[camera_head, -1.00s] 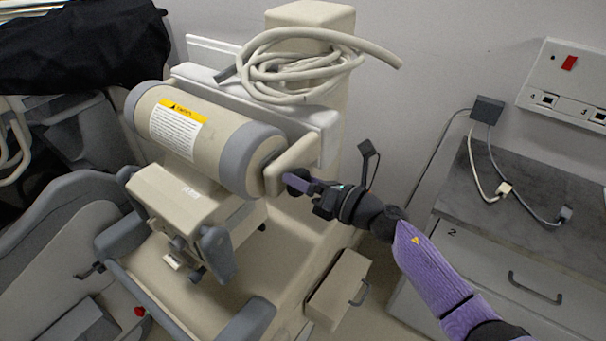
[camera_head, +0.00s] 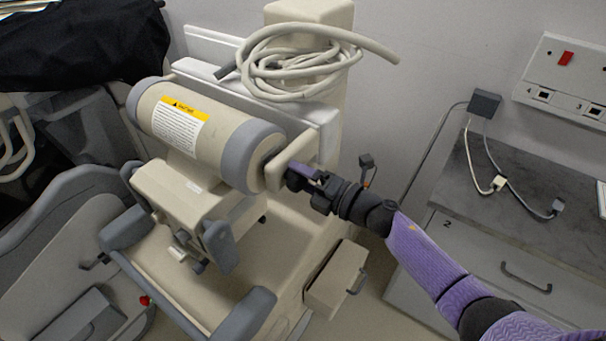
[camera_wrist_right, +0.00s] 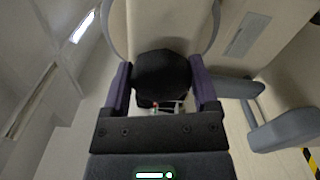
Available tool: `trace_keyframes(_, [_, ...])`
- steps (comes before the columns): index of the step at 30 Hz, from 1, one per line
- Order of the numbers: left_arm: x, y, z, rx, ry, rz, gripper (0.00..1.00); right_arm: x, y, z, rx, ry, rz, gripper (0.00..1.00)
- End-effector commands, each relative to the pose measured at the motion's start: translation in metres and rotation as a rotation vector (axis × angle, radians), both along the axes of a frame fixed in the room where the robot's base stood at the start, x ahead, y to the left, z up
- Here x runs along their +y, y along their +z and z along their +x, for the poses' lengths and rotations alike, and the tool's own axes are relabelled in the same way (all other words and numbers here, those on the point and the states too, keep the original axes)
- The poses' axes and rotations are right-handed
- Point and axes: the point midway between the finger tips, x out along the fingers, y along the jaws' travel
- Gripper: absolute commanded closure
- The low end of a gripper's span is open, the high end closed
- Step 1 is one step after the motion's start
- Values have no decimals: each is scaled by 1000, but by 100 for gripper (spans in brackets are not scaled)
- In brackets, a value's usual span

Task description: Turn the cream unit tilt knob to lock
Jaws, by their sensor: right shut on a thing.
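The cream unit (camera_head: 225,147) has a cylindrical body with grey end bands and a yellow-topped warning label. A dark round tilt knob (camera_wrist_right: 162,75) sits between the two purple fingers of my right gripper (camera_wrist_right: 163,90) in the right wrist view. My right gripper (camera_head: 296,172) is shut on this knob, at the right end of the cylinder beside the cream bracket. In the head view the gripper hides most of the knob. Any lock marking on the knob cannot be made out. My left gripper is not in view.
A grey-topped drawer cabinet (camera_head: 500,215) with cables stands at the right, and a small cream box (camera_head: 335,280) with a handle is below my arm. A black cover (camera_head: 80,45) hangs at the upper left.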

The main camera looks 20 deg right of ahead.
Motion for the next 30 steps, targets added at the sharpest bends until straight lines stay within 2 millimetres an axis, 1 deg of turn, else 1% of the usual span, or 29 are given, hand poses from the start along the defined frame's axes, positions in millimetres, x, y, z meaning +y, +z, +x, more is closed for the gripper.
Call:
trace_keyframes(9, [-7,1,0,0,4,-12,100,0,-1,0,15,-1,16,82])
trace_keyframes(16, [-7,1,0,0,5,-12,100,0,-1,0,15,-1,16,82])
trace_keyframes(17, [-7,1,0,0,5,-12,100,0,-1,0,15,-1,16,17])
trace_keyframes(18, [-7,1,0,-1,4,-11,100,0,-1,0,15,-1,16,9])
trace_keyframes(19, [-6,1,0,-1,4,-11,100,0,-1,0,14,0,16,2])
trace_keyframes(20, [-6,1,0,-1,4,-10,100,0,-1,0,14,0,16,0])
trace_keyframes(26, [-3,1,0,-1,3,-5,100,0,-1,-1,13,0,15,0])
trace_keyframes(29, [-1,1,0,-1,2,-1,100,-6,-1,-7,13,-1,14,0])
trace_keyframes(30, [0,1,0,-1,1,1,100,-10,-1,-13,15,0,14,0])
